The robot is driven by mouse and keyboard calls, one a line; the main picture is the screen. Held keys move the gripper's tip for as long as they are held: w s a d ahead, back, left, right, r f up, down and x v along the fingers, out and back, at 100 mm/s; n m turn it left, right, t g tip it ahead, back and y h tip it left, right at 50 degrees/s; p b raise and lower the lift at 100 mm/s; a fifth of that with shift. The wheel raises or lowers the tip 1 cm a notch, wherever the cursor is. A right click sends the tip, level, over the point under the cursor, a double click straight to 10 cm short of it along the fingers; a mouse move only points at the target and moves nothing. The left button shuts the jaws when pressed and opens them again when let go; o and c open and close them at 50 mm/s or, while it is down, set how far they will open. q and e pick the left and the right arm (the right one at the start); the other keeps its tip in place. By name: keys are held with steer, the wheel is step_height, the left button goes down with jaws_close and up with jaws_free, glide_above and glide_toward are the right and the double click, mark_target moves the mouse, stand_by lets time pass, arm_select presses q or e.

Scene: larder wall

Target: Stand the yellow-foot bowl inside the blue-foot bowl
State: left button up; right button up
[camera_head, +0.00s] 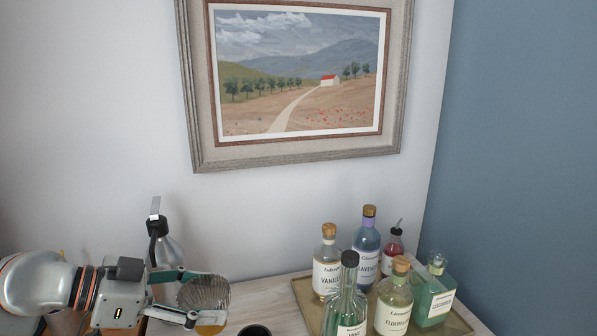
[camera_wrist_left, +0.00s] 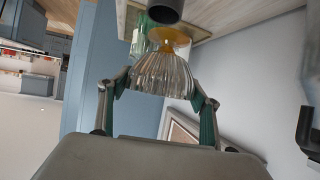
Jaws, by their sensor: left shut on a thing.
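The yellow-foot bowl is ribbed clear glass with an amber-yellow foot. It shows in the head view (camera_head: 204,291) at the lower left and in the left wrist view (camera_wrist_left: 163,74). My left gripper (camera_head: 203,296) is shut on it, a finger on each side of the ribbed body. In the head view the foot points down, near the bottom edge. I cannot tell how far it is above the surface. I do not see the blue-foot bowl in either view. My right gripper is not in view.
A dark round cup (camera_head: 255,330) stands just right of the held bowl. A tray (camera_head: 303,296) with several bottles is at the right, including a vanilla bottle (camera_head: 327,272). A framed picture (camera_head: 297,75) hangs above.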

arm_select(q)
steer(key=s+a+f+n+t+y, duration=0.1)
steer(key=s+a+f, duration=0.2)
steer(key=a+f, duration=0.4)
steer(key=shift+a+f, duration=0.4)
steer(key=shift+a, duration=0.3)
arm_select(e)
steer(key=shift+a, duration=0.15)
